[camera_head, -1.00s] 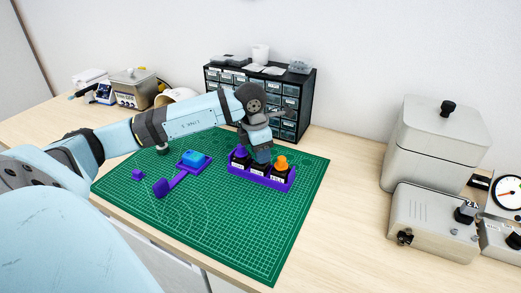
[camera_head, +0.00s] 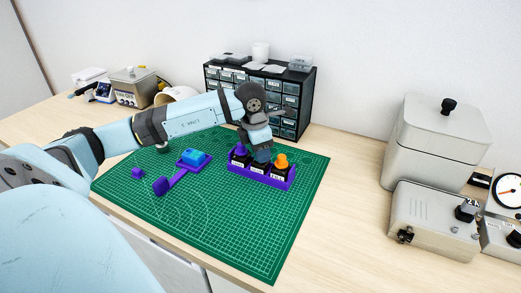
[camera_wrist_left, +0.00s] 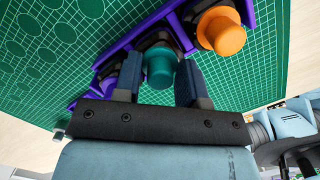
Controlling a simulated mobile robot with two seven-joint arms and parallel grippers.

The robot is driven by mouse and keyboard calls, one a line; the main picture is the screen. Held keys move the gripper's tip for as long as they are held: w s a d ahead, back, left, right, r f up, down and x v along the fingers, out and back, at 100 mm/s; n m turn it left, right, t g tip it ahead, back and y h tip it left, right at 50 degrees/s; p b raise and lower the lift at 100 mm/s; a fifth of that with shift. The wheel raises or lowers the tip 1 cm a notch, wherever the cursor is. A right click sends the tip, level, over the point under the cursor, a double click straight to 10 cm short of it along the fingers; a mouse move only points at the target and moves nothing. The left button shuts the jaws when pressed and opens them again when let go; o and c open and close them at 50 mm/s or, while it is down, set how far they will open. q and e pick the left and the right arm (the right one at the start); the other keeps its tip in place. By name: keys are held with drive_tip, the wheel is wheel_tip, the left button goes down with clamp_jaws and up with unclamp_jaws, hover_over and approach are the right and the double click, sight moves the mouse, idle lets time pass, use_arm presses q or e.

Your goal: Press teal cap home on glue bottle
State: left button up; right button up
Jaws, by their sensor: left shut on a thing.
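The teal cap (camera_wrist_left: 160,66) sits between the two fingers of my left gripper (camera_wrist_left: 161,76) in the left wrist view. The gripper is shut on it. In the head view my left gripper (camera_head: 262,152) points down over the middle slot of the purple rack (camera_head: 262,181) and hides the cap. The dark glue bottle (camera_head: 257,169) stands in that slot, directly below the fingers. The cap is at the bottle's top, but I cannot tell whether a gap remains between them. My right gripper is not in view.
A bottle with an orange cap (camera_head: 282,160) stands to the right in the rack, one with a purple cap (camera_head: 240,150) to the left. A blue block on a purple holder (camera_head: 178,178) lies on the green mat (camera_head: 250,230). A drawer cabinet (camera_head: 292,100) stands close behind.

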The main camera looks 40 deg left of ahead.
sight(253, 160)
use_arm(q)
drive_tip(key=shift+f, duration=0.15)
idle(0.8)
drive_tip(key=shift+f, duration=0.1)
idle(0.4)
drive_tip(key=o, duration=0.9)
wheel_tip(253, 160, up, 14)
drive_tip(key=s, duration=0.2)
drive_tip(key=shift+a+f, duration=0.15)
drive_tip(key=shift+a, duration=0.3)
